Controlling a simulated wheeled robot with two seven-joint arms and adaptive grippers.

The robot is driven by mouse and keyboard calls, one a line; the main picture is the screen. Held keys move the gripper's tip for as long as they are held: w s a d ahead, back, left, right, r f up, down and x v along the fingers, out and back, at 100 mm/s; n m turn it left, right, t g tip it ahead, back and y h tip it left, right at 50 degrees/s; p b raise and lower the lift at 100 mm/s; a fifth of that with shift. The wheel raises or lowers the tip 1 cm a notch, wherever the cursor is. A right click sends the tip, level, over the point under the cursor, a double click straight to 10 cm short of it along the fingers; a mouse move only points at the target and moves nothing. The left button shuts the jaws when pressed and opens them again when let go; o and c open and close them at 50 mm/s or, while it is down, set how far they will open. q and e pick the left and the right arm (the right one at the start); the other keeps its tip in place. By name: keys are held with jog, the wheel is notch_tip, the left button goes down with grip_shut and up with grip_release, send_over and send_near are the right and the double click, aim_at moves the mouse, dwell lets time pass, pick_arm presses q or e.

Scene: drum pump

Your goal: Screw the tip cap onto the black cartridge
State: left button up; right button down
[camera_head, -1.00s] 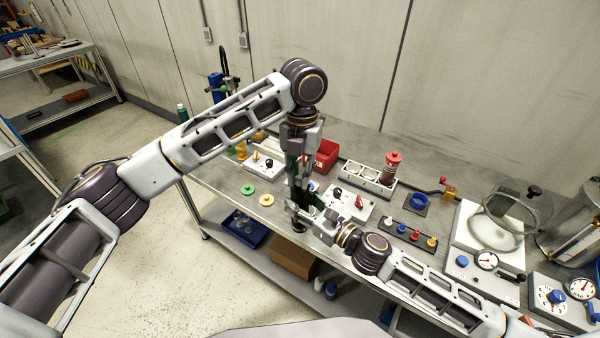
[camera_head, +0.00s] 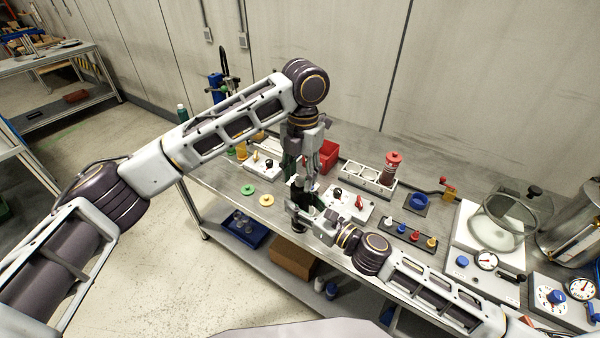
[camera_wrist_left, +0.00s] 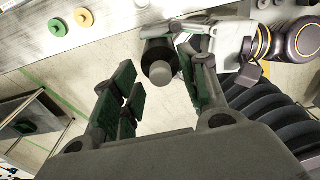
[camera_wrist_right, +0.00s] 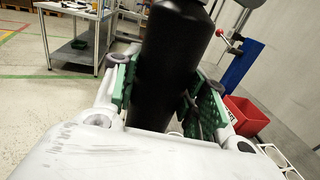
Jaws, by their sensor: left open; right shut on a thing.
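The black cartridge (camera_wrist_right: 168,65) stands upright between the green-padded fingers of my right gripper (camera_wrist_right: 165,90), which is shut on it. In the left wrist view the cartridge (camera_wrist_left: 154,52) is seen end-on, with a small grey round piece (camera_wrist_left: 160,73) at its upper end. This piece looks like the tip cap; I cannot tell how tightly it sits. My left gripper (camera_wrist_left: 158,92) is open, pointing down just above the cartridge, its fingers apart and holding nothing. In the head view my left gripper (camera_head: 301,172) is directly above my right gripper (camera_head: 300,207).
The workbench (camera_head: 222,180) behind carries a green disc (camera_head: 248,189), a yellow disc (camera_head: 266,200), a red bin (camera_head: 325,156) and a white block with a red handle (camera_head: 350,206). Under it are a blue tray (camera_head: 246,230) and a cardboard box (camera_head: 293,256). Floor in front is clear.

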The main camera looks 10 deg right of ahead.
pick_arm(q)
jog(key=shift+r, duration=0.15)
notch_tip(320, 180, up, 12)
jog(key=shift+w+d+f, duration=0.2)
jog(key=shift+w, duration=0.15)
dwell(0.6)
jog(key=shift+w+f, duration=0.1)
dwell(0.4)
